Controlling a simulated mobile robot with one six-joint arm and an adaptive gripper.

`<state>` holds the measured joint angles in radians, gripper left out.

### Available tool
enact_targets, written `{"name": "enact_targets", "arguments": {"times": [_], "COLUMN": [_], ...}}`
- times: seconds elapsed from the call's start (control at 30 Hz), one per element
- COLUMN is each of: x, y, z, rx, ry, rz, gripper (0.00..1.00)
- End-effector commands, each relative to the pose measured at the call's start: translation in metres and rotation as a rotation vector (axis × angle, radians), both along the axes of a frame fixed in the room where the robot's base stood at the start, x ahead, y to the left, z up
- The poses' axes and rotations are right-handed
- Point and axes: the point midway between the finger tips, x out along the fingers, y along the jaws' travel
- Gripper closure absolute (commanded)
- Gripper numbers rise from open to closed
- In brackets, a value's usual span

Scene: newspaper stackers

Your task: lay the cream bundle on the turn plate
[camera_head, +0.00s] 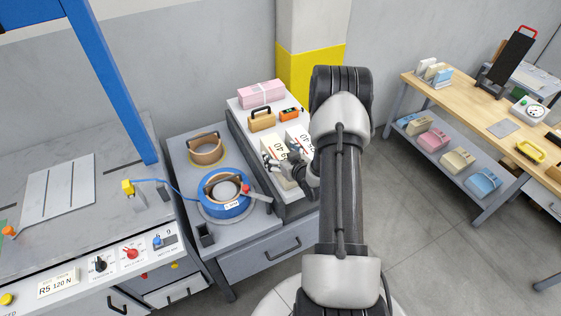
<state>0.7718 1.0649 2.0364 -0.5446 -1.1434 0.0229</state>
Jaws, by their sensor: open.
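My gripper (273,161) is open over the grey bench right of the tape rolls, partly hidden by my arm. A cream block (281,178), which looks like the cream bundle, lies just below and beside the fingers. I cannot tell whether they touch it or stand around it. Two pale cards marked 40 (280,147) lie just behind it. A flat grey plate with seam lines (58,190) lies on the strapping table at left; it may be the turn plate, but I cannot tell for sure.
A pink bundle (261,93) sits behind a tan block (262,121) and an orange tool (290,114). A blue strap coil (224,207) and a tan roll (206,151) stand left. Several bundles lie on the right workbench's lower shelf (442,165).

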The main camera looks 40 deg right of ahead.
Motion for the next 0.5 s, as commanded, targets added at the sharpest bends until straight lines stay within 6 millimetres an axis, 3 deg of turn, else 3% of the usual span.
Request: {"name": "enact_targets", "arguments": {"times": [0.13,0.5], "x": [-0.0002,-0.0004], "y": [0.0,-0.0001], "z": [0.0005,0.0006], "rx": [0.0,0.0], "ry": [0.0,0.0], "rz": [0.0,0.0], "gripper": [0.21,0.45]}}
